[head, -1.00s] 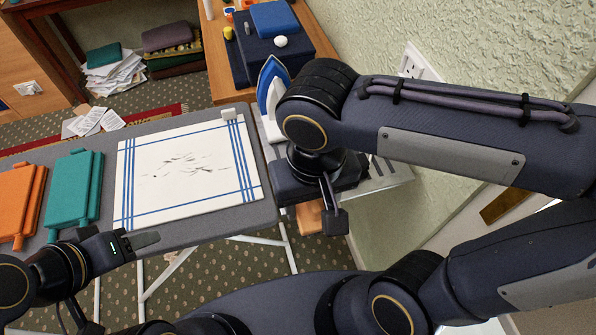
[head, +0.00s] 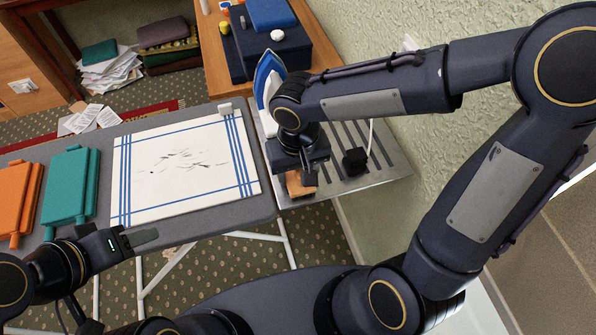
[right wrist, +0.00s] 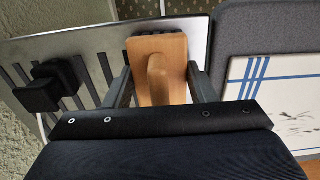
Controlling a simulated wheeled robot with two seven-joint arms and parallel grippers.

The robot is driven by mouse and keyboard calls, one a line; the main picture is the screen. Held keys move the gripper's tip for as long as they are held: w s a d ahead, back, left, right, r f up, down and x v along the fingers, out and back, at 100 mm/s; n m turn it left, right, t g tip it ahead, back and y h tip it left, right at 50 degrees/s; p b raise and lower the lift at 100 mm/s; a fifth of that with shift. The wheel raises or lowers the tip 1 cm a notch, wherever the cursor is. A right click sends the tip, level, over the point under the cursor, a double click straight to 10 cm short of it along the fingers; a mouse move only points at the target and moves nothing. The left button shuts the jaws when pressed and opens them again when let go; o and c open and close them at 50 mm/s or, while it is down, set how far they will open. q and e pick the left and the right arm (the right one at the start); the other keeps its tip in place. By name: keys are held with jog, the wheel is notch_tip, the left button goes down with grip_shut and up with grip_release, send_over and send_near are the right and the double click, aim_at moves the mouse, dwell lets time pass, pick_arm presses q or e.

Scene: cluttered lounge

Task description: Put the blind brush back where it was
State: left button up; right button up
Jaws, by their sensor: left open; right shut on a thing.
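The blind brush (head: 296,185) is a light wooden block with a raised grip; it also shows in the right wrist view (right wrist: 172,60). My right gripper (head: 302,176) is shut on it, one finger on either side in the right wrist view. The brush is over the near-left part of the slotted metal rest (head: 390,166) at the ironing board's end. I cannot tell whether it touches the rest. Its underside is hidden. My left gripper (head: 146,237) is open and empty by the board's near edge.
An iron (head: 268,80) stands at the back of the rest, close to my right wrist. A black block (head: 354,161) with a pale cord lies on the rest.

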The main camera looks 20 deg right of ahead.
jog(key=o, duration=0.9)
notch_tip(320, 180, up, 12)
jog(key=shift+p, duration=0.7)
jog(key=shift+s+d+f+m+t+y, duration=0.35)
jog(key=shift+s+d+f+t+y, duration=0.45)
jog(key=shift+s+d, duration=1)
jog(key=shift+s+d+f+m+t+y, duration=0.2)
jog(key=shift+s+d+m+t+y, duration=0.25)
jog(key=shift+s+d+t, duration=0.95)
jog(key=shift+s+d+f+m+t+y, duration=0.3)
jog(key=shift+s+d+f+t+y, duration=0.3)
jog(key=shift+s+d, duration=1.55)
jog(key=shift+w+d+r, duration=0.1)
jog(key=shift+w, duration=0.05)
jog(key=shift+r, duration=0.25)
